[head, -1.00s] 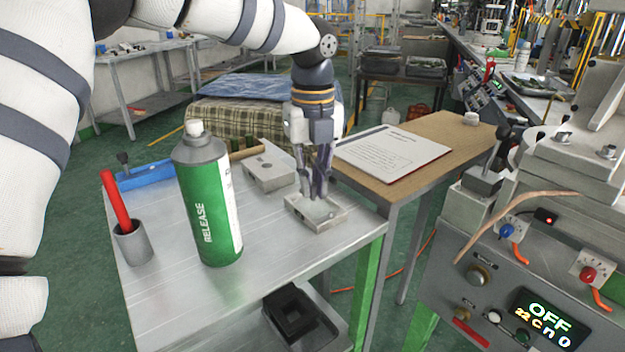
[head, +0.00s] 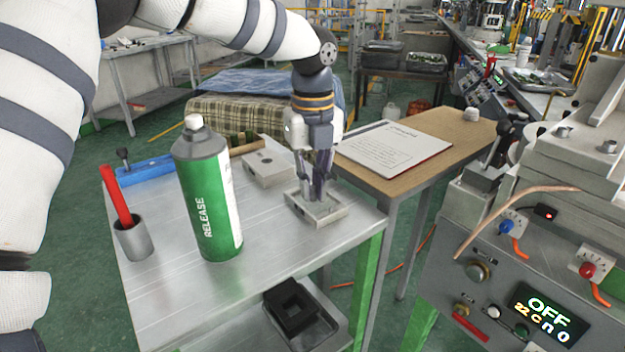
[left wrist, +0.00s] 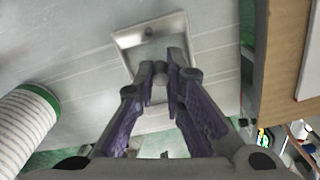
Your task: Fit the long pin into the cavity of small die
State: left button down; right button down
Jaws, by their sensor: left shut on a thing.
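The small die (head: 325,218) is a pale metal block with a shallow open cavity. It lies near the right edge of the metal table, and its rim also shows in the left wrist view (left wrist: 122,42). My left gripper (head: 314,192) points down over the die, its fingertips at or just above the cavity. In the left wrist view its fingers are closed on a small grey piece, which looks like the end of the long pin (left wrist: 160,69). Most of the pin is hidden by the fingers, and I cannot tell whether it touches the cavity. My right gripper is not in view.
A second metal block (head: 268,170) lies behind the die. A green release spray can (head: 208,200) and a grey cup (head: 133,240) with a red-handled tool stand on the left of the table (head: 160,290). A wooden table with a paper (head: 393,148) is at right.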

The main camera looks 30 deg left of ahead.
aim_at(313, 187)
pick_arm(q)
jog(key=c, duration=1.6)
grip_release()
jog(key=shift+f, duration=0.1)
notch_tip(313, 187, up, 12)
jog(key=shift+r, duration=0.15)
